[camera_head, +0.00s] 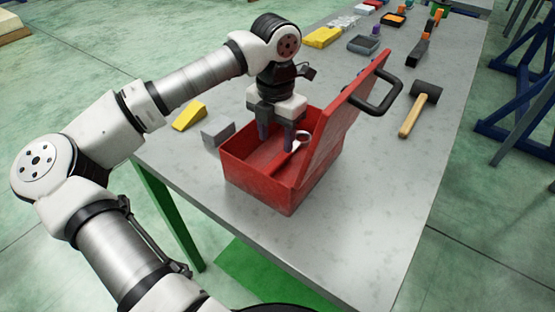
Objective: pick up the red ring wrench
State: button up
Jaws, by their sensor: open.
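The red ring wrench (281,160) lies in the open red toolbox (262,190). Its handle is red, and its pale metal ring end (302,136) sticks up near the box's right side. My gripper (276,141) points down over the toolbox, with its fingers reaching into the opening. The fingers are apart, close to the wrench. I cannot tell whether a finger touches it. The fingers and the box walls hide part of the wrench.
The toolbox lid (345,115) stands open on the right, with a black handle (380,100). A mallet (419,108) lies to its right. A yellow wedge (188,115) and a grey block (217,131) sit to the left. The near grey tabletop (350,235) is clear.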

aim_at(277, 160)
jog(key=shift+d+f+p, duration=0.15)
jog(key=shift+f+p, duration=0.95)
jog(key=shift+f, duration=2.1)
grip_shut()
jog(key=shift+w+r, duration=0.1)
